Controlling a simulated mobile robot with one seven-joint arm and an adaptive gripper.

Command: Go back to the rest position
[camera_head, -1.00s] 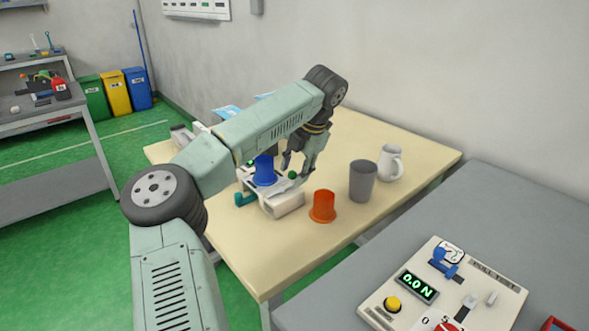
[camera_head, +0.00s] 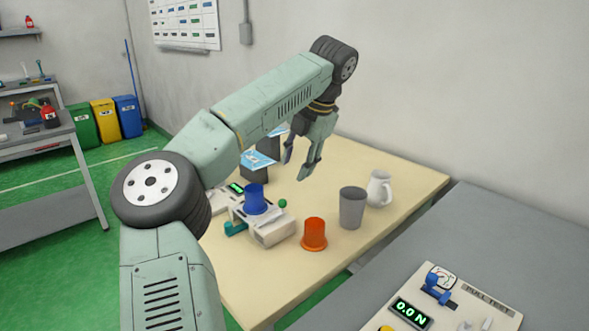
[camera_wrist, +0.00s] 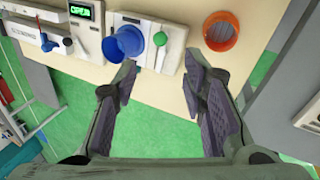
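My gripper (camera_head: 304,170) is raised above the wooden table (camera_head: 400,171) in the head view, with its two fingers apart and nothing between them. In the wrist view my gripper (camera_wrist: 165,95) also shows open and empty, near the table's edge. A blue cup (camera_head: 255,199) sits on a white device (camera_head: 275,231) with a green knob. The blue cup (camera_wrist: 126,43) also shows in the wrist view. An orange cup (camera_head: 314,234) stands on the table to the right of the device.
A grey cup (camera_head: 352,208) and a white jug (camera_head: 379,188) stand at the table's right. A grey bench (camera_head: 450,225) with a pull-test panel (camera_head: 440,296) lies at the front right. Bins (camera_head: 104,119) stand on the green floor at the back left.

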